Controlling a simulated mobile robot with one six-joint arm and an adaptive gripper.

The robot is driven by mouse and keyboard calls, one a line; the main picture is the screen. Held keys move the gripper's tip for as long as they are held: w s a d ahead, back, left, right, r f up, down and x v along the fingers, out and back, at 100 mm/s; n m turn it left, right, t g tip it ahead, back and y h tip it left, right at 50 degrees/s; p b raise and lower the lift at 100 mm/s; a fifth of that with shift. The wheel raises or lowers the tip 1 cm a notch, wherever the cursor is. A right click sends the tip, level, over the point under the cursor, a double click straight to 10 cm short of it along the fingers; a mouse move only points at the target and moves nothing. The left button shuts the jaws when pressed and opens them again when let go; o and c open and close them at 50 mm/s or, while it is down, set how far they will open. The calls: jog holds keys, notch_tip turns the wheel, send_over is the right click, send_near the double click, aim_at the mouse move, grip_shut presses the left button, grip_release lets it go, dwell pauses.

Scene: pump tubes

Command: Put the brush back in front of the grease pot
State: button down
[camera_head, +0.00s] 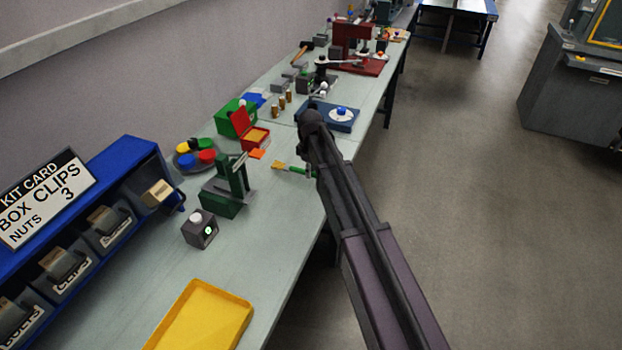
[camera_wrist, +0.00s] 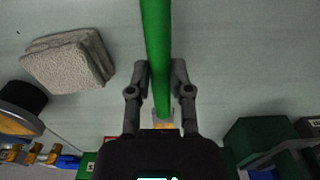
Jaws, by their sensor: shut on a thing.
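The brush shows in the head view with yellow bristles (camera_head: 278,165) pointing left and a green handle (camera_head: 296,170) running behind my arm. In the wrist view, my gripper (camera_wrist: 160,76) is shut on the green handle (camera_wrist: 156,30), one finger on each side. The bristle end lies toward the bottom of that view, partly hidden by the gripper body. The brush is over the pale bench top; its height above it is unclear. I cannot identify the grease pot with certainty; a dark round object (camera_wrist: 22,96) at the left of the wrist view may be it.
A folded grey cloth (camera_wrist: 68,60) lies left of the brush in the wrist view. A green vise (camera_head: 232,184), an open red box (camera_head: 254,132) and a blue tray (camera_head: 342,123) stand nearby on the bench. Clear bench lies toward the yellow tray (camera_head: 204,318).

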jog(key=shift+f+b, duration=0.8)
jog(key=shift+f, duration=0.35)
jog(key=shift+f, duration=0.1)
jog(key=c, duration=0.5)
grip_release()
jog(key=shift+c, duration=0.2)
notch_tip(320, 180, up, 12)
jog(key=p, duration=1.2)
